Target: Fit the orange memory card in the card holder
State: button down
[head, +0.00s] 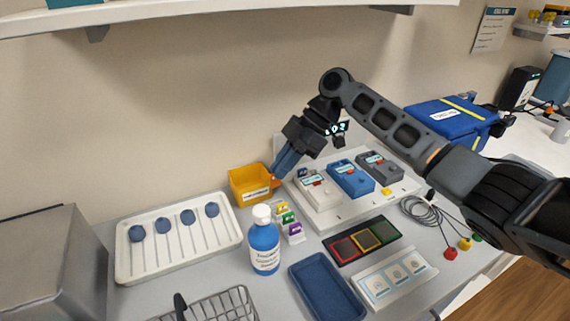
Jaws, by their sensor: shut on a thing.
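My gripper (277,178), with blue fingers, points down and left beside the right side of a yellow-orange bin. It is shut on a small orange piece (275,182), seemingly the memory card, which shows only as a speck at the fingertips. Just below and right of the fingertips, a row of small white holders (296,239) carries yellow, green and purple cards (294,229). This row looks like the card holder, but its slots are too small to make out. I cannot tell whether the orange piece touches anything.
The yellow-orange bin (250,184) stands close left of my gripper. A blue-labelled bottle (264,247) stands in front of the card row. A white board (335,214) with white, blue and grey devices lies to the right. A white tray (135,270) with blue-headed sticks lies left.

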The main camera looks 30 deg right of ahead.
jog(key=shift+f+b, duration=1.2)
jog(key=shift+f, duration=1.15)
jog(key=shift+f+b, duration=1.05)
jog(key=shift+f, duration=0.05)
dwell(0.4)
jog(key=c, duration=1.5)
grip_release()
jog(key=shift+r, duration=0.15)
jog(key=shift+r+p, duration=1.15)
jog(key=shift+r, duration=0.75)
jog(key=shift+o, duration=0.3)
